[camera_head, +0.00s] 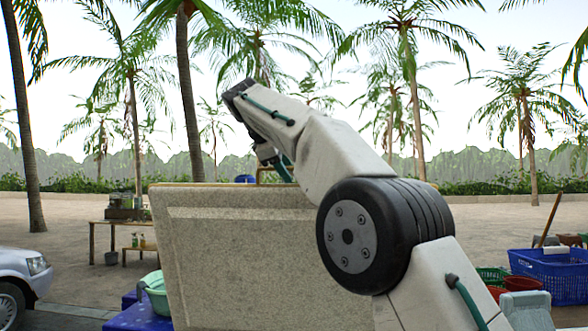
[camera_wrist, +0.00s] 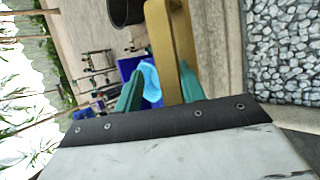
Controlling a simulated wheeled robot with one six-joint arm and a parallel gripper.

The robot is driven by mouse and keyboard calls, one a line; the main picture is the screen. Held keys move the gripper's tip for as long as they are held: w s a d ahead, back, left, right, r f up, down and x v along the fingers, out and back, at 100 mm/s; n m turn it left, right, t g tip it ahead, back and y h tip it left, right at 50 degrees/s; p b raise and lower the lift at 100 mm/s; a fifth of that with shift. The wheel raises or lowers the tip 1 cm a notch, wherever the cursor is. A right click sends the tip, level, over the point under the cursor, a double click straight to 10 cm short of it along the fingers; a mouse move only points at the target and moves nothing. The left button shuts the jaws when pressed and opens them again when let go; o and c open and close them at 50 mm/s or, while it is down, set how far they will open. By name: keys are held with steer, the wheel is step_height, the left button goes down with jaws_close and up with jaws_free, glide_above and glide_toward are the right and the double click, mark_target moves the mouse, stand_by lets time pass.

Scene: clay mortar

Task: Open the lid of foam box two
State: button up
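A large speckled grey-white foam panel, the lid (camera_head: 245,260), stands near upright in front of me in the head view, slightly tilted, with a tan upper edge. My arm crosses its right side. My gripper's end shows just above its top edge, with its fingertips partly hidden. In the wrist view, the two teal fingers of my gripper (camera_wrist: 160,88) stand apart. A tan bar (camera_wrist: 163,45) lies past them; I cannot tell if it touches them. A pebbly grey-white surface (camera_wrist: 280,50), perhaps foam, fills the right side. The box body is not clearly visible.
A blue crate with a pale green basin (camera_head: 158,293) stands left of the lid. A white car (camera_head: 22,280) is at far left and a wooden table (camera_head: 118,225) behind. A blue basket (camera_head: 552,272) and red tubs (camera_head: 522,284) are at right. Open paving lies beyond.

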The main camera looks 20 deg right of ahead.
steer(key=shift+d, duration=0.1)
steer(key=s+a+r, duration=0.3)
steer(key=s+a, duration=0.6)
steer(key=a, duration=0.3)
steer(key=shift+s+a+r, duration=0.2)
steer(key=shift+s+r, duration=0.05)
steer(key=shift+s, duration=0.05)
steer(key=shift+d, duration=0.1)
stand_by(0.5)
